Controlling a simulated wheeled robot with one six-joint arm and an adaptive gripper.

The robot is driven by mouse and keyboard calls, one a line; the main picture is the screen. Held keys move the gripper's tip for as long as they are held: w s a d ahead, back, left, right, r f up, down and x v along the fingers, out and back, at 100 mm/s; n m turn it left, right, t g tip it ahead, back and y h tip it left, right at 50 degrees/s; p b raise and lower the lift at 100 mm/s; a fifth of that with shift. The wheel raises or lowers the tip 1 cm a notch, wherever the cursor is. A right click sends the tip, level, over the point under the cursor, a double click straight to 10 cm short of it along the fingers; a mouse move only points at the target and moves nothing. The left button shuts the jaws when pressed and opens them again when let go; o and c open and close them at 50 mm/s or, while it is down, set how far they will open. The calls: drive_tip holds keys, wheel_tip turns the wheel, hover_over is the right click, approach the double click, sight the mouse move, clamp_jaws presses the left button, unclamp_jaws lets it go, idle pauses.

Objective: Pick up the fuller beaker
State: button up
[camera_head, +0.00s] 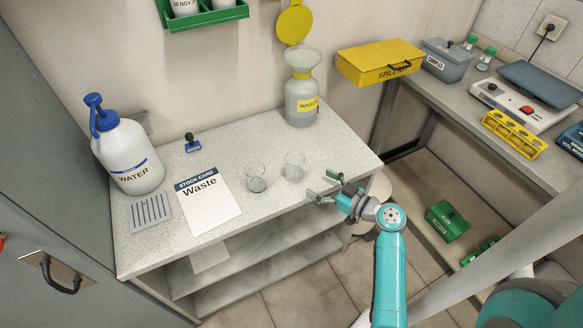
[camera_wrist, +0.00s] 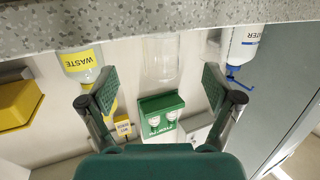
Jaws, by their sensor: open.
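Two clear glass beakers stand upright on the speckled bench top in the head view. One beaker (camera_head: 256,178) is to the left and nearer, the other beaker (camera_head: 294,166) to the right and nearer my gripper. Both look to hold a little clear content; which is fuller I cannot tell. My gripper (camera_head: 324,186) is open and empty at the bench's front right, apart from both beakers. The wrist view is upside down; a clear beaker (camera_wrist: 160,58) shows ahead, between the open fingers (camera_wrist: 167,88) in the picture.
A stock card (camera_head: 208,197), stamp (camera_head: 192,143), grey slotted tray (camera_head: 150,212) and water bottle (camera_head: 127,153) are on the left of the bench. A waste bottle with funnel (camera_head: 301,98) stands at the back right. Clear bench lies behind the beakers.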

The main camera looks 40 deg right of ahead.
sight(302, 173)
drive_tip(key=w, duration=0.4)
drive_tip(key=shift+w+a+f, duration=0.25)
drive_tip(key=shift+f, duration=0.05)
drive_tip(key=shift+w+a+f, duration=0.1)
drive_tip(key=shift+w+a, duration=0.1)
drive_tip(key=shift+w, duration=1.2)
drive_tip(key=shift+w+a+f, duration=0.1)
drive_tip(key=shift+w+a, duration=0.05)
drive_tip(key=shift+w, duration=1.2)
drive_tip(key=shift+c, duration=0.2)
drive_tip(key=c, duration=1.3)
